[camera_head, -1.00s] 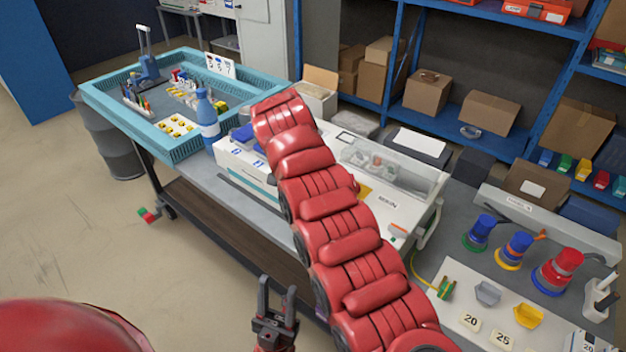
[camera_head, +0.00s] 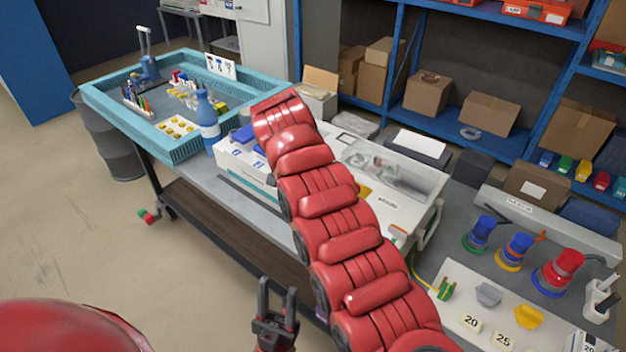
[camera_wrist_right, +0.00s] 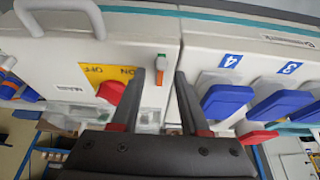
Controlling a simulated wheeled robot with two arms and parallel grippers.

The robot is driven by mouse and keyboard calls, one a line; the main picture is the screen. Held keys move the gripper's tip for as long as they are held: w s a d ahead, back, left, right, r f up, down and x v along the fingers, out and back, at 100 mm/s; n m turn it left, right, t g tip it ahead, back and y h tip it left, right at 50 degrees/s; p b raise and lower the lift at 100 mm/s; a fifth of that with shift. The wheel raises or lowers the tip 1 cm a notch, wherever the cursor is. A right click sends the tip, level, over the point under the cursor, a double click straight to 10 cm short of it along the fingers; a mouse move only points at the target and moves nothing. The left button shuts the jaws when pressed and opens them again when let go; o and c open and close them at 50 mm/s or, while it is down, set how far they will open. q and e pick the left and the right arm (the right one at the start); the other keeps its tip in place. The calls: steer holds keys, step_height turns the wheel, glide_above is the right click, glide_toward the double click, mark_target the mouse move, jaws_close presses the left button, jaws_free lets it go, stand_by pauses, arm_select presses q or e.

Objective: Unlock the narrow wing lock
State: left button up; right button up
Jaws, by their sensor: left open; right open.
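In the right wrist view my right gripper (camera_wrist_right: 161,88) is open and empty. Its fingers point at the white box front, below a small orange and green narrow piece (camera_wrist_right: 160,68). A red knob (camera_wrist_right: 111,92) on a yellow ON/OFF plate is left of the fingers. Blue wing-like handles (camera_wrist_right: 227,100) under labels 4 and 3 are to the right, with a red tab (camera_wrist_right: 258,137) below them. I cannot tell which part is the narrow wing lock. In the head view my right arm covers its own gripper. My left gripper (camera_head: 276,298) is open and empty, low in front of the bench.
The white socket box (camera_head: 395,205) sits on the grey bench behind my right arm. A teal tray (camera_head: 190,148) and a blue bottle (camera_head: 207,118) stand at left. Coloured plugs (camera_head: 518,250) and a numbered board (camera_head: 470,290) are at right. Open floor lies at left.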

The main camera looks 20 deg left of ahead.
steer(key=shift+s+a+r, duration=0.15)
steer(key=shift+s+r, duration=0.05)
steer(key=shift+r, duration=0.35)
steer(key=p+v, duration=0.3)
steer(key=v, duration=1.3)
steer(key=shift+r, duration=0.15)
